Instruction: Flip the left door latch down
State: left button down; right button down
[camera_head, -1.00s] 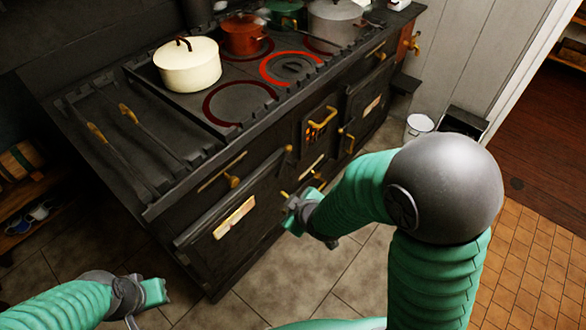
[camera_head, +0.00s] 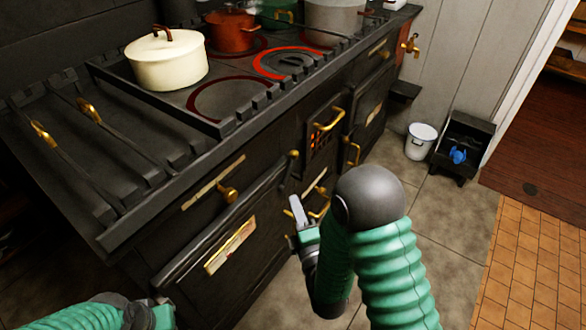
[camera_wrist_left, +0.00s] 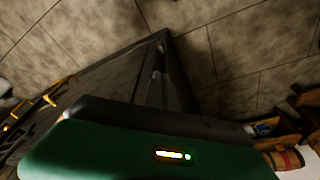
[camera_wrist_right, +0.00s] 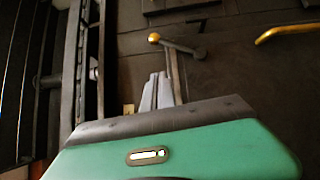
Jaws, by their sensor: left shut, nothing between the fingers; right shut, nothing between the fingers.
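The black stove's left oven door (camera_head: 225,255) is closed and carries a long dark rail and a brass plate. At its right edge a dark latch lever (camera_head: 288,175) with a small brass ball end points up. The right wrist view also shows the latch (camera_wrist_right: 180,46), just beyond the fingertips. My right gripper (camera_head: 295,207) is shut and empty, just below the latch; contact cannot be told. In the right wrist view its fingers (camera_wrist_right: 156,88) are together. My left gripper (camera_head: 163,308) is shut and empty at the lower left, apart from the door.
A cream pot (camera_head: 168,62) and a red pot (camera_head: 232,30) stand on the stove top. A brass drawer knob (camera_head: 228,194) and a brass handle (camera_head: 328,120) stick out near the latch. A white bucket (camera_head: 420,141) stands on the floor at right.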

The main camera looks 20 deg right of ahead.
aim_at(291, 169)
jog(key=w+b, duration=0.4)
jog(key=w+d+b, duration=0.1)
jog(key=w+b, duration=0.3)
jog(key=w+d+b, duration=0.1)
jog(key=w+b, duration=0.3)
jog(key=shift+w+d+r, duration=0.1)
jog(key=shift+d+r, duration=0.05)
jog(key=shift+r, duration=0.2)
jog(key=shift+w+d+r, duration=0.15)
jog(key=shift+w+d, duration=0.1)
jog(key=shift+w, duration=0.05)
